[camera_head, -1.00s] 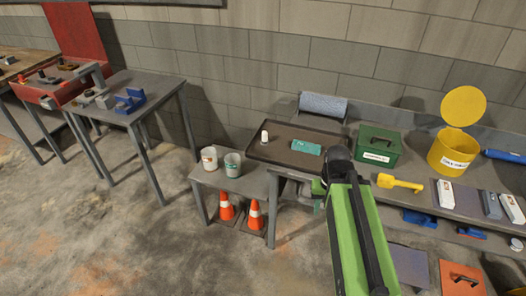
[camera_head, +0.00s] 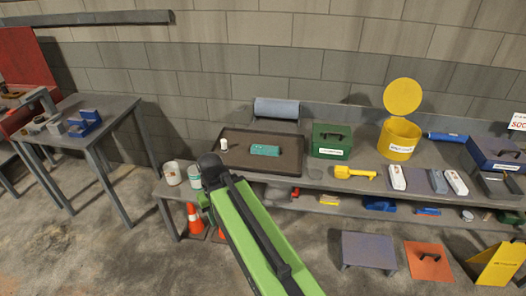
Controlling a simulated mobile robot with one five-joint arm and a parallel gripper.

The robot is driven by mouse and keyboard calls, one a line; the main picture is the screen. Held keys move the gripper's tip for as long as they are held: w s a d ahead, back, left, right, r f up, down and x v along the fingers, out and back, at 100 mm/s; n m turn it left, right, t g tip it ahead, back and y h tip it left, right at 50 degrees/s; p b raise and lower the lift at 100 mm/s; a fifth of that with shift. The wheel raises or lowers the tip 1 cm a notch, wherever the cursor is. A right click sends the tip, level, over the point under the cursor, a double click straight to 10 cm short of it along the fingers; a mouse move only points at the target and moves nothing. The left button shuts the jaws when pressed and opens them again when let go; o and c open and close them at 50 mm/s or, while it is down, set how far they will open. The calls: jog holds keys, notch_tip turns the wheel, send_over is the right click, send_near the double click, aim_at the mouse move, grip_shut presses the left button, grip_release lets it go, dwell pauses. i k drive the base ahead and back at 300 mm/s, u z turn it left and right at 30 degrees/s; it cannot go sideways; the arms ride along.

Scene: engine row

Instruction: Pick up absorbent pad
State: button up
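A teal block-shaped item (camera_head: 265,150) lies in a dark shallow tray (camera_head: 232,165) on the long bench. A grey-blue roll (camera_head: 276,108) sits behind the tray near the wall. A flat grey piece (camera_head: 437,181) lies between two white bottles farther right. I cannot tell for certain which of these is the absorbent pad. My green and black arm reaches up from below, and its dark end is just left of and in front of the tray. My gripper's fingers are hidden or too small to make out. The arm's end appears apart from the teal item.
A white bottle (camera_head: 224,145) stands in the tray's left part.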

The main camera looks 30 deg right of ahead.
aim_at(258, 149)
jog(key=i, duration=1.6)
jog(key=u, duration=0.05)
